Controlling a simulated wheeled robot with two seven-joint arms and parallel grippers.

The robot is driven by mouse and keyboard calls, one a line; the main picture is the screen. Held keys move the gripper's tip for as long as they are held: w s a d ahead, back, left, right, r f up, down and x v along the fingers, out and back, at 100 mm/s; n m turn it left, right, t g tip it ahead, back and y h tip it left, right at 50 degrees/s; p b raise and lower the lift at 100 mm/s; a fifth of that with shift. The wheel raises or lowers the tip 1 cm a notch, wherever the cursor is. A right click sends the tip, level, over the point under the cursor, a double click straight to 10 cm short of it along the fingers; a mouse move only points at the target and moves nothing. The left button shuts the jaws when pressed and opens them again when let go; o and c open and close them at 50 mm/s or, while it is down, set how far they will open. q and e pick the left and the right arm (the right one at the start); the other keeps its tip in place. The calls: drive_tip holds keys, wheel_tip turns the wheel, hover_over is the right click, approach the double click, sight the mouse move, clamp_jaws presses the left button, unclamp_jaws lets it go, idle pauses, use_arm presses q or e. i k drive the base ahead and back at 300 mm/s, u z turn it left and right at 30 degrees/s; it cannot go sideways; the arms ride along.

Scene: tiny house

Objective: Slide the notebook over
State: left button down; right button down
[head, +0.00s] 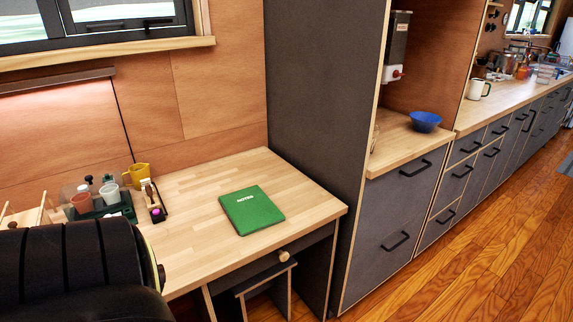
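A green notebook (252,210) with white lettering on its cover lies flat and closed on the light wooden desk (190,234). It sits right of the desk's middle, a little back from the front edge above the drawer. Bare wood surrounds it on all sides. Neither of my grippers is in the head view, and nothing touches the notebook.
A tray with cups (103,203), a yellow mug (138,174) and a small dark holder (152,203) stand at the desk's left. A tall grey panel (318,130) borders the desk's right. A stool (262,285) is beneath.

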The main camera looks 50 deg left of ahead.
sight(251, 210)
drive_tip(key=z, duration=0.05)
drive_tip(key=i, duration=0.1)
drive_tip(key=u, duration=1.25)
